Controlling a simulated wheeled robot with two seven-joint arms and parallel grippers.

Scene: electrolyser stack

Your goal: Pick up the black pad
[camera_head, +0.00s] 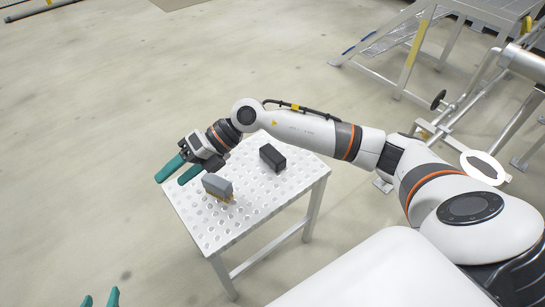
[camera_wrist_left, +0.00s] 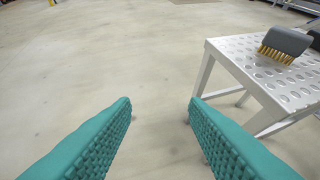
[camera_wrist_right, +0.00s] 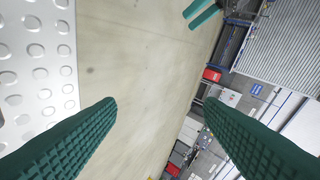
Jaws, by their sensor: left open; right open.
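The black pad (camera_head: 272,157) is a small dark block on the perforated metal table (camera_head: 290,188), towards its back right. In the left wrist view a dark shape at the right edge (camera_wrist_left: 315,38) may be the same pad, cut off. My right gripper (camera_head: 170,177) is open and empty over the table's left edge, left of the pad and apart from it. The right wrist view shows its spread teal fingers (camera_wrist_right: 160,108). My left gripper (camera_head: 100,298) shows only its fingertips at the bottom left. It is open and empty in the left wrist view (camera_wrist_left: 160,104), clear of the table.
A grey brush (camera_head: 217,186) with tan bristles stands on the table, left of and nearer than the pad. My right arm reaches across behind the table. A metal stair frame (camera_head: 415,50) stands at the upper right. The floor to the left is free.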

